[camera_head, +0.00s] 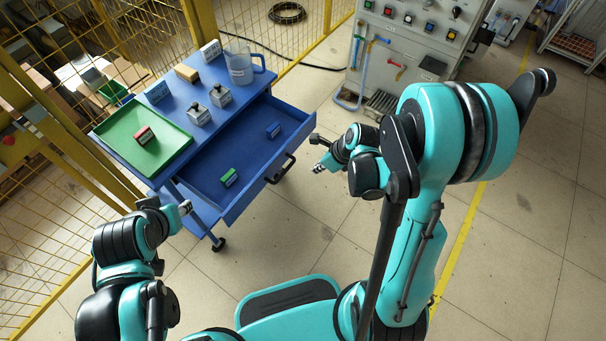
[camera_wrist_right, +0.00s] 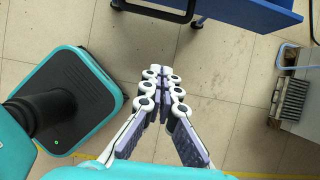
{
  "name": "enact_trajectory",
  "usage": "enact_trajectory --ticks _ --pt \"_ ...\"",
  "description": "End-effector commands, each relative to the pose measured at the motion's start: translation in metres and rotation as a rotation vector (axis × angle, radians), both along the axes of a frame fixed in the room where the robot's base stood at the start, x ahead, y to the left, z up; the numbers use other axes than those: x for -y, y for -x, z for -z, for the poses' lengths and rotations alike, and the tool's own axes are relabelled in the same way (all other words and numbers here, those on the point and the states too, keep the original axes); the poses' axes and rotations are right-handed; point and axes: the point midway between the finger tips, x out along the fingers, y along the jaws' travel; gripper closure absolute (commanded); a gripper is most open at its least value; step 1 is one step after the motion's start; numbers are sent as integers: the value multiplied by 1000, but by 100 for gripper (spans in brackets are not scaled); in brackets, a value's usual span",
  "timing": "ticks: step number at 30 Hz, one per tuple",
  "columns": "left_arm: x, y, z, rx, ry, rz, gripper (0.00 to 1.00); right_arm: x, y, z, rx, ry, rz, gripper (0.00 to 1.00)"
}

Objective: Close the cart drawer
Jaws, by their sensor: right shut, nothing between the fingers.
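The blue cart (camera_head: 215,128) stands at centre left with its drawer (camera_head: 208,175) pulled out. The drawer holds a green block (camera_head: 229,177) and a blue block (camera_head: 273,130). The black drawer handle (camera_head: 281,170) is on its front; the handle also shows at the top of the right wrist view (camera_wrist_right: 160,12). My right gripper (camera_head: 318,153) is to the right of the handle, apart from it; its fingers are together and empty in the right wrist view (camera_wrist_right: 161,73). My left gripper (camera_head: 184,208) is near the cart's lower front left, its finger state unclear.
The cart top holds a green tray (camera_head: 176,158) with a red block, a clear jug (camera_head: 242,68), weights and small boxes. A grey control cabinet (camera_head: 405,45) with hoses stands behind right. Yellow mesh fencing (camera_head: 50,235) runs along the left. Floor before the drawer is clear.

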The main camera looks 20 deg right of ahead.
Motion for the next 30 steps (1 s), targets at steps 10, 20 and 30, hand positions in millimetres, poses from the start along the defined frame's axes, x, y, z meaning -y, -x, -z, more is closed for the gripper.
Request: enact_trajectory --ticks 10,20,30 --pt "0 0 35 0 0 0 61 -18 -23 62 2 1 -5 100" --pt "0 0 53 0 0 0 61 -43 -53 82 2 3 -7 100" --pt "0 0 55 0 0 0 61 -51 -64 77 2 2 -4 100"
